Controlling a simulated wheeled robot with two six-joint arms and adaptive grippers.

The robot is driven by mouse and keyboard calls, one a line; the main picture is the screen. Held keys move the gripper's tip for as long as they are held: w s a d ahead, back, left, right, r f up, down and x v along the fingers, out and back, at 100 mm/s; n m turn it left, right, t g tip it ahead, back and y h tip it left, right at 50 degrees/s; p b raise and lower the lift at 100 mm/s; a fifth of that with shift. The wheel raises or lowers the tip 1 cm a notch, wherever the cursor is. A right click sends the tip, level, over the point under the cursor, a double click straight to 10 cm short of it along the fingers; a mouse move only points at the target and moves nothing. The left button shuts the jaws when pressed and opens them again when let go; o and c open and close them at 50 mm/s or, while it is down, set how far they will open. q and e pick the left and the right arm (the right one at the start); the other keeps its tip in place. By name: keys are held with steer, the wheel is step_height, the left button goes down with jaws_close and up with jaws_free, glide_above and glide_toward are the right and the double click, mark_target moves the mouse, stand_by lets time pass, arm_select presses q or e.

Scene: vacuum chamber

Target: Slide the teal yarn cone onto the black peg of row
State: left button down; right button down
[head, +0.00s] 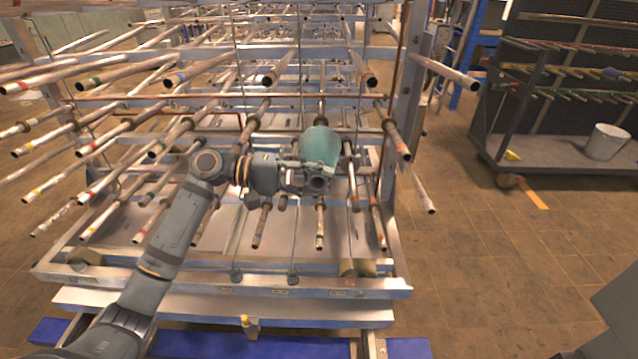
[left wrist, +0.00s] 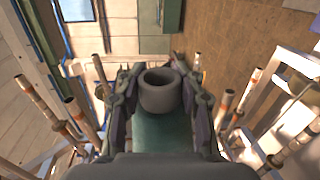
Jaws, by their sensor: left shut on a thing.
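The teal yarn cone (head: 319,148) is at the front of the peg rack in the head view, with its grey core end (head: 318,182) toward me. My left gripper (head: 305,172) is shut on it. A dark peg part (head: 321,104) shows just behind the cone; I cannot tell whether the two touch. Which peg is the black one is unclear. My right gripper is not in view.
The metal rack (head: 400,100) carries several rows of pegs with coloured bands, close around the cone on both sides. A dark cart (head: 560,160) with a white bucket (head: 606,144) stands at the right. The floor (head: 480,240) between is mostly clear.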

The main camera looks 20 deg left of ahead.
arm_select(q)
steer(key=shift+w+a, duration=0.25)
steer(key=shift+w, duration=0.75)
stand_by(1.2)
steer(key=shift+w, duration=0.1)
steer(key=shift+w+a+f, duration=0.1)
steer(key=shift+w+a, duration=0.1)
steer(key=shift+w, duration=0.55)
steer(key=shift+w+a+f, duration=0.1)
steer(key=shift+w+a, duration=0.15)
steer(key=shift+w, duration=0.55)
steer(key=shift+w+a+f, duration=0.1)
steer(key=shift+w+a, duration=0.1)
steer(key=shift+w, duration=0.55)
steer(key=shift+b, duration=0.3)
steer(key=shift+w+a, duration=0.1)
steer(key=shift+w, duration=0.1)
steer(key=c, duration=0.7)
jaws_free()
steer(key=shift+w, duration=0.1)
steer(key=shift+c, duration=0.2)
